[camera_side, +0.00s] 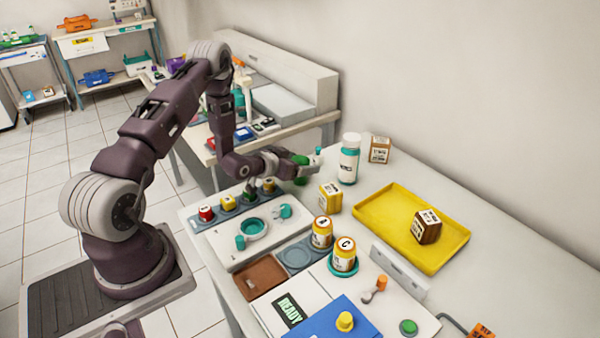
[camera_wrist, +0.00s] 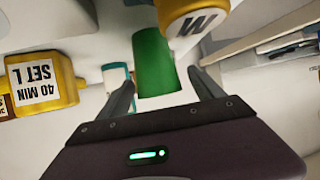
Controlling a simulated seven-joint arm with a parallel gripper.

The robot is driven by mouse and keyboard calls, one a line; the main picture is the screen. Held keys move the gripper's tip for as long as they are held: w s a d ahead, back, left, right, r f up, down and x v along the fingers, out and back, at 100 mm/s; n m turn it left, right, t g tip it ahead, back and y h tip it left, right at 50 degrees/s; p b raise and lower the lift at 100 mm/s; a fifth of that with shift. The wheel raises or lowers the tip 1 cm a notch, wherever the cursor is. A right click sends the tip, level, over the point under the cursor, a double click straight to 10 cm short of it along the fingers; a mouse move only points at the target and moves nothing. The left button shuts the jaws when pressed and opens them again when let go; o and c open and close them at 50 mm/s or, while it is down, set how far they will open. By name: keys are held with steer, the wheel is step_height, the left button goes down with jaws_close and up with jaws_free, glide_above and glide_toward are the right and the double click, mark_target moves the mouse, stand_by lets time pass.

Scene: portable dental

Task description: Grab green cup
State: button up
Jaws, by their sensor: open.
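The green cup (camera_wrist: 155,65) shows in the wrist view ahead of my gripper (camera_wrist: 163,88), between the two dark fingers. There are gaps between the fingers and the cup's sides. In the side view, green (camera_side: 301,161) shows at the end of my gripper (camera_side: 298,168), above the back of the work table. The arm partly hides it there, so I cannot tell its exact base or contact. My gripper is open.
A yellow box (camera_wrist: 40,82) is left and a yellow jar (camera_wrist: 190,20) is close by at the top of the wrist view. The white bottle (camera_side: 349,160) and yellow tray (camera_side: 455,236) stand right in the side view. Lettered jars (camera_side: 344,255) stand in front.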

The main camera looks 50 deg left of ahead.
steer(key=x, duration=0.2)
steer(key=shift+w+f, duration=0.15)
steer(key=shift+w, duration=0.2)
steer(key=c, duration=1.4)
